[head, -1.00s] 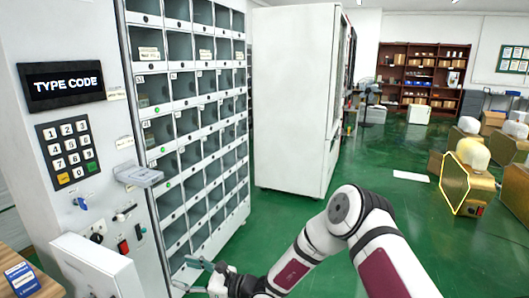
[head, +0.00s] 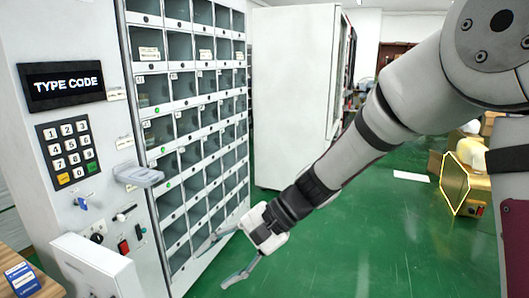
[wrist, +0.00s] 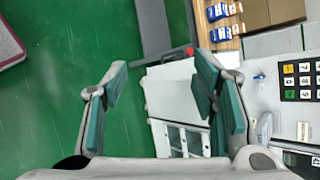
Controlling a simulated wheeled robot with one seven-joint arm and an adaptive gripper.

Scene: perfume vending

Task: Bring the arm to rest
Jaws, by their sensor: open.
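My gripper (head: 211,268) is open and empty in the head view. It hangs over the green floor in front of the lower compartments of the vending machine (head: 178,115), with its fingers pointing down and left. I cannot tell whether the nearer finger touches the machine front. My arm reaches down to it from the upper right. In the wrist view the two teal-padded fingers of my gripper (wrist: 160,68) stand wide apart with nothing between them. The machine's keypad (wrist: 302,78) shows there at the right edge; it is also in the head view (head: 68,153).
A wooden counter (head: 47,283) with a blue box (head: 22,279) is at the lower left. A tall white cabinet (head: 295,95) stands behind the machine.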

